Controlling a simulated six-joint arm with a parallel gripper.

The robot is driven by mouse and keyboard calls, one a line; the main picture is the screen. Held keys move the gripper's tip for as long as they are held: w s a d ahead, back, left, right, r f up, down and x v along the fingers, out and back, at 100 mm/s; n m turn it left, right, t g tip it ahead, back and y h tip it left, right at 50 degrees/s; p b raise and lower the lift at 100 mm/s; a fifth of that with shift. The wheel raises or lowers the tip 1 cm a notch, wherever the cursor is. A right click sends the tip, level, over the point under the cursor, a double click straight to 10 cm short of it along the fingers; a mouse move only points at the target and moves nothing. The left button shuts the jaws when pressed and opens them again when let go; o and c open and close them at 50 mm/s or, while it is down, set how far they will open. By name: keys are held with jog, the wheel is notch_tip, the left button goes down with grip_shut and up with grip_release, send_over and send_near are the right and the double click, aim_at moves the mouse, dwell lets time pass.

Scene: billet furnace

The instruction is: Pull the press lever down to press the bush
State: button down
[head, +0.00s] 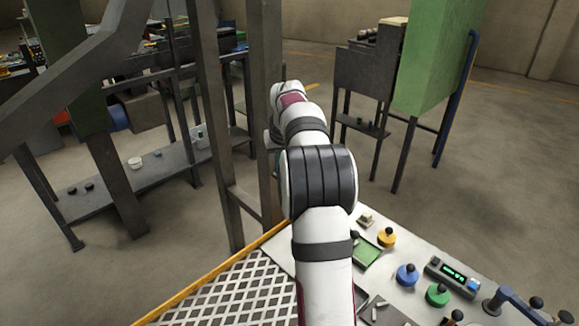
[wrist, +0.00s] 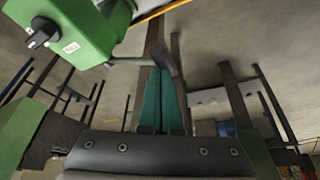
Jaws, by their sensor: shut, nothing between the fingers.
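My gripper (wrist: 167,75) shows in the wrist view as two teal fingers side by side, shut with nothing between them. A grey bar (wrist: 125,62), which looks like the press lever, runs right from a green machine body (wrist: 75,28) to a dark end close by the fingertips. I cannot tell whether the fingers touch it. The green body carries a black knob and a white label. In the head view my arm hides most of the gripper. I cannot make out the bush in either view.
A dark steel frame post (head: 265,120) stands close to my arm. A bench (head: 150,172) with small parts is at the left, a green cabinet (head: 440,55) at the back right. A white panel (head: 405,297) with coloured knobs lies at the front right. Open floor lies between.

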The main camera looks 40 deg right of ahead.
aim_at(277, 177)
jog(key=shift+f, duration=0.1)
jog(key=shift+a+f, duration=0.2)
jog(key=shift+f, duration=0.1)
jog(key=shift+a+f, duration=0.2)
jog(key=shift+f, duration=0.35)
dwell(0.5)
jog(key=shift+f, duration=0.25)
jog(key=shift+a+f, duration=0.15)
jog(key=shift+f, duration=0.4)
dwell(0.6)
jog(key=shift+r, duration=3.35)
